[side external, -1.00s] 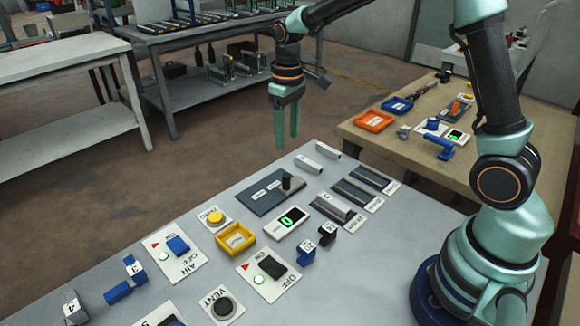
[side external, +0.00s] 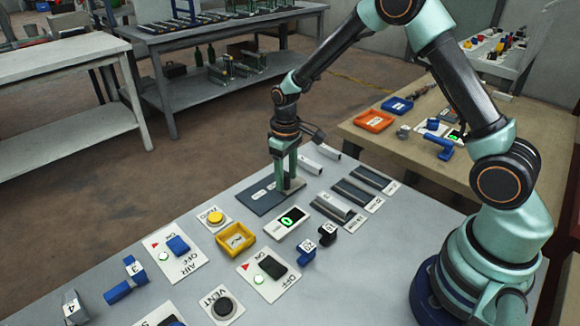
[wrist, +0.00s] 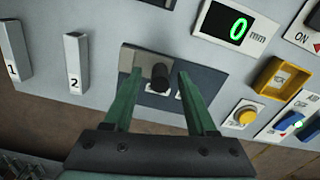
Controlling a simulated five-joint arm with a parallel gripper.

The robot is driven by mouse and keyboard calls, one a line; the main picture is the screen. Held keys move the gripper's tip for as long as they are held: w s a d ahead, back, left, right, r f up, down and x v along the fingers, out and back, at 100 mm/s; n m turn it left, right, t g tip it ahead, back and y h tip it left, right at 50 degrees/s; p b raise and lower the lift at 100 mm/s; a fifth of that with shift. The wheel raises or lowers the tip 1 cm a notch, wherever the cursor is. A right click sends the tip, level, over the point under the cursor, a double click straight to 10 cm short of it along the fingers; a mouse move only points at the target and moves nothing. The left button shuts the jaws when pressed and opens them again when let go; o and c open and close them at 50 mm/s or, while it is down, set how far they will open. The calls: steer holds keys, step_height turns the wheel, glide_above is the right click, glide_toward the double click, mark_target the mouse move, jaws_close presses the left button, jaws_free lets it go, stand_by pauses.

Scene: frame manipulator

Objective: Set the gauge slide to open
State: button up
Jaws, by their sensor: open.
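The gauge slide is a dark blue plate (side external: 262,202) with labels, near the far edge of the bench; it also shows in the wrist view (wrist: 207,82). Its grey sliding piece (wrist: 146,61) carries an upright black knob (wrist: 160,77). My gripper (side external: 286,188) is down over the plate and open. In the wrist view, its two green fingers (wrist: 158,84) stand on either side of the knob, with a gap to each. Finger and plate labels are partly hidden or too small to read. In the side view my gripper hides the knob.
A gauge display (side external: 289,221) reads 0 mm in the wrist view (wrist: 237,24). A yellow tray (side external: 236,238) and a yellow button (side external: 215,218) lie nearby. Two grey bars, marked 1 (wrist: 14,55) and 2 (wrist: 75,62), stand on the other side of the plate.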

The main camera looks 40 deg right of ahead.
steer(key=shift+f, duration=0.2)
steer(key=shift+c, duration=0.4)
jaws_close()
steer(key=shift+a+r, duration=0.1)
stand_by(0.9)
